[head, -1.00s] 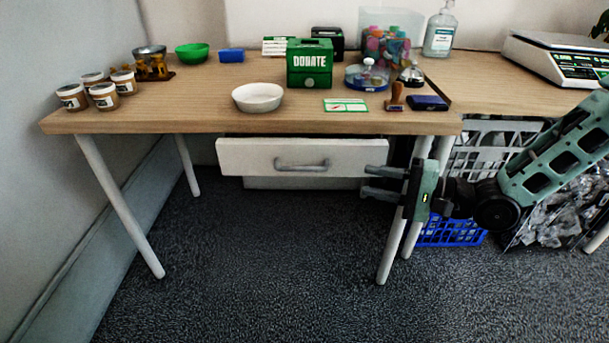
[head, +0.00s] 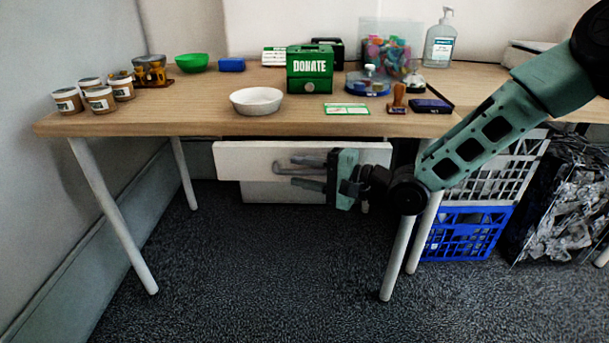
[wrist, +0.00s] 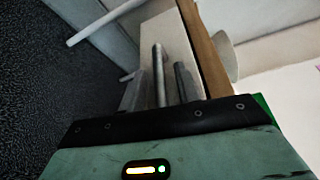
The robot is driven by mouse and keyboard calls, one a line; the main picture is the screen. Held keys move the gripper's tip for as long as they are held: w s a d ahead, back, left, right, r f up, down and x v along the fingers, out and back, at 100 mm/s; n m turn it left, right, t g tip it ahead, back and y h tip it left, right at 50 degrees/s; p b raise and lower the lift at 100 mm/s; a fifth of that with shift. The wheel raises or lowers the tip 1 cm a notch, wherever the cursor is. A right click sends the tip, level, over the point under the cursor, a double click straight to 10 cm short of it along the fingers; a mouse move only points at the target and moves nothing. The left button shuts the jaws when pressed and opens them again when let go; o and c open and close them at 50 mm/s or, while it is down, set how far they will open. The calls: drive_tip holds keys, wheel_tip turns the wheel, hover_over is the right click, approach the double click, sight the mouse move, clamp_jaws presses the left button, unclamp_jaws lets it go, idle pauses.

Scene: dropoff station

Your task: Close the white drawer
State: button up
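The white drawer (head: 240,160) sits under the wooden tabletop. Its front stands forward of the white panel below it, with a dark gap above, so it looks partly pulled out. Its grey bar handle (head: 285,162) is partly hidden behind my fingers. My gripper (head: 296,172) is in front of the drawer's right half, its fingers pointing left and apart, one above the other. In the wrist view my gripper (wrist: 162,82) has the handle (wrist: 158,65) between its two separated fingers, with the drawer front (wrist: 175,45) beside it. I cannot tell whether they touch.
The tabletop (head: 200,118) carries a white bowl (head: 257,100), a green donation box (head: 310,69) and several jars on the left. Table legs (head: 398,258) and a blue crate (head: 465,233) stand right of the drawer. The floor in front is clear.

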clamp_jaws()
drive_tip(key=shift+w+r+p, duration=0.2)
drive_tip(key=shift+w+p, duration=0.1)
drive_tip(key=w+p, duration=0.2)
drive_tip(key=w, duration=0.1)
drive_tip(key=shift+w, duration=0.2)
drive_tip(key=shift+w+d+f, duration=0.1)
drive_tip(key=shift+w, duration=0.2)
unclamp_jaws()
